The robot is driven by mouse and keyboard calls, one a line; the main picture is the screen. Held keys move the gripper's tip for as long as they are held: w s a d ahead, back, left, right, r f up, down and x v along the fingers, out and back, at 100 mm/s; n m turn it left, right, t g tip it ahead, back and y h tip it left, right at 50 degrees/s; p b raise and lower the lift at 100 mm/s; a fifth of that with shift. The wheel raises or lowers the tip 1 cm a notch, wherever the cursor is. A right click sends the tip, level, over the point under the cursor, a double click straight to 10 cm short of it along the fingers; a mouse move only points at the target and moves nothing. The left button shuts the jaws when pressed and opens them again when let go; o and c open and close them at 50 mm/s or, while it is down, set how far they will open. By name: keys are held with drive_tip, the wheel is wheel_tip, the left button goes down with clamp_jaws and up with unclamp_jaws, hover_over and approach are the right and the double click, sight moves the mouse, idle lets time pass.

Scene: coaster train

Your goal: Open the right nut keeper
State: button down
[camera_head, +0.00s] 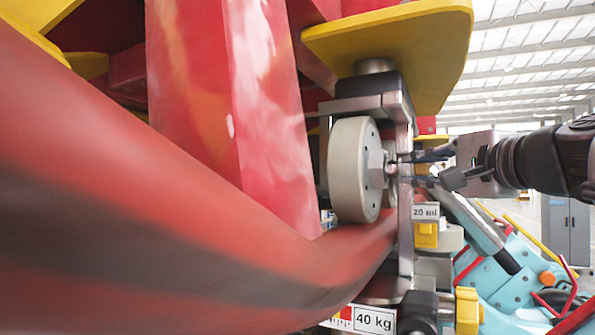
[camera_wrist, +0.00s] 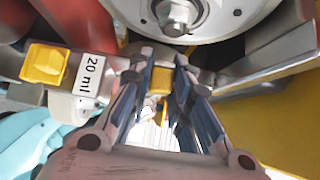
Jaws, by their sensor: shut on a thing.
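A pale wheel (camera_head: 355,170) with a hex nut (camera_head: 377,168) at its hub sits in a grey metal bracket (camera_head: 405,200). The nut also shows at the top of the wrist view (camera_wrist: 177,14). My gripper (camera_head: 405,168) reaches in from the right, its fingertips at the bracket beside the nut. In the wrist view, my dark finger pads (camera_wrist: 166,78) are close together around a small yellow piece (camera_wrist: 160,82). This piece may belong to the right nut keeper, but the fingers hide much of it. I cannot make out the keeper's full shape or whether it is open.
A yellow block (camera_head: 427,235) and a "20 ml" label (camera_head: 425,212) are below my gripper. A red rail (camera_head: 200,240) crosses the foreground. A yellow plate (camera_head: 400,50) overhangs the wheel. Turquoise machinery (camera_head: 510,290) stands at lower right.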

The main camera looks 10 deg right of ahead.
idle(0.3)
drive_tip(key=shift+w+d, duration=0.3)
drive_tip(key=shift+w, duration=0.2)
drive_tip(key=c, duration=1.5)
unclamp_jaws()
drive_tip(key=shift+s+a, duration=0.1)
drive_tip(key=shift+s, duration=0.05)
